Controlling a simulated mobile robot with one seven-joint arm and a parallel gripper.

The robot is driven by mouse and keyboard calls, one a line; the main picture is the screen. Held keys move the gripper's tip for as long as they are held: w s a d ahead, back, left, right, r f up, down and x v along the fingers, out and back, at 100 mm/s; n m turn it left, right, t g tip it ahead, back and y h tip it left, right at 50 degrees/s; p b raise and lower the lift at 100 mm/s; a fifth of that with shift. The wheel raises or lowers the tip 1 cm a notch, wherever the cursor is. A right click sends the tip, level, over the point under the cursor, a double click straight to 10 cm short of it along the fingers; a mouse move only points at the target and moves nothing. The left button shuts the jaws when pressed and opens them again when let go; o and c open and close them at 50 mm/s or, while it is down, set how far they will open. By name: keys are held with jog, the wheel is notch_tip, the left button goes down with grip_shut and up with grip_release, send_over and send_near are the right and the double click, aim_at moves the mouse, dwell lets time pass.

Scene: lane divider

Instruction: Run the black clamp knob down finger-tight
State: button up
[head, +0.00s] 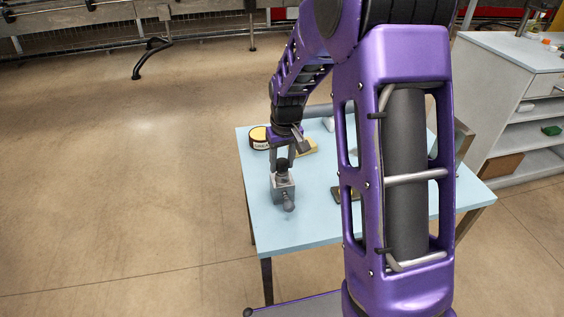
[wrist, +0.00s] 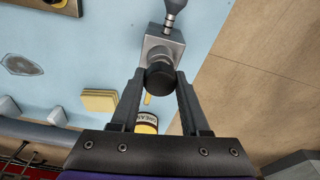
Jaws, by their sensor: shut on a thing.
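The black clamp knob (wrist: 160,78) sits on a grey metal clamp block (wrist: 155,47), with a grey handle (wrist: 175,6) sticking out of the block. In the head view the knob (head: 282,164) is on top of the block (head: 283,188), which stands on the light blue table. My gripper (wrist: 160,80) is shut on the knob, one finger on each side of it. In the head view my gripper (head: 282,158) points down over the block. The knob's thread is hidden, so I cannot tell how far down it is.
My arm hides much of the table's right side. A white shelf unit (head: 515,95) stands at the right. The table's front left is clear.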

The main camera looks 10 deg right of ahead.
aim_at(284, 166)
jog(key=shift+m, duration=0.7)
jog(key=o, duration=1.1)
jog(key=r, duration=0.4)
jog(key=s+r, duration=0.1)
jog(key=r, duration=0.7)
jog(key=shift+s, duration=0.4)
